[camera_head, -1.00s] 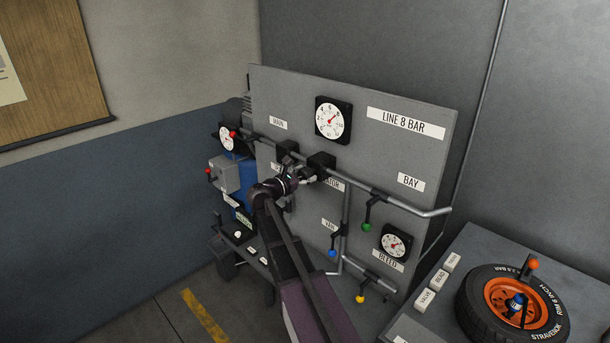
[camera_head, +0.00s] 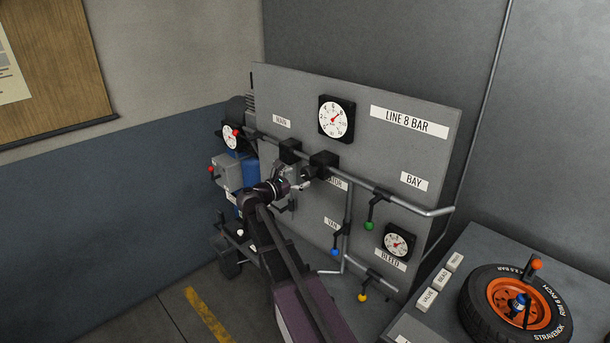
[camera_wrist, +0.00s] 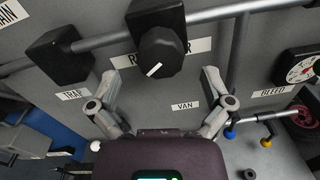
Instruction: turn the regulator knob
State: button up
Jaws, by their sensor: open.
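The regulator knob (camera_wrist: 160,56) is black and round with a white pointer line. The line slants toward the lower left in the wrist view. The knob sits on the front of a black regulator block (camera_wrist: 152,18) on the grey pipe. In the head view the knob (camera_head: 309,174) shows just beyond my gripper (camera_head: 298,184). In the wrist view my gripper (camera_wrist: 160,88) is open and empty. Its fingers are spread left and right, below the knob and apart from it. The REGULATOR label behind the knob is partly hidden.
A line gauge (camera_head: 336,118) is above the regulator. A green-tipped lever (camera_head: 369,224), a blue-tipped lever (camera_head: 334,252) and a yellow-tipped lever (camera_head: 363,297) hang to the right and below. A tyre (camera_head: 515,304) lies on the bench at right.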

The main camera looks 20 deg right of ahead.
jog(key=v, duration=0.7)
jog(key=shift+a, duration=0.25)
jog(key=shift+s, duration=0.1)
jog(key=s+f+m+g+y, duration=0.4)
jog(key=s+f+m+y, duration=0.4)
jog(key=s+f+m, duration=0.3)
jog(key=s+a+f+m+g+y, duration=0.1)
jog(key=s+a+f+m+y, duration=0.6)
jog(key=s+a, duration=0.4)
jog(key=shift+a+f+m+g+y, duration=0.2)
jog(key=shift+m+g+y, duration=0.1)
jog(key=shift+m+y, duration=0.65)
dwell(2.7)
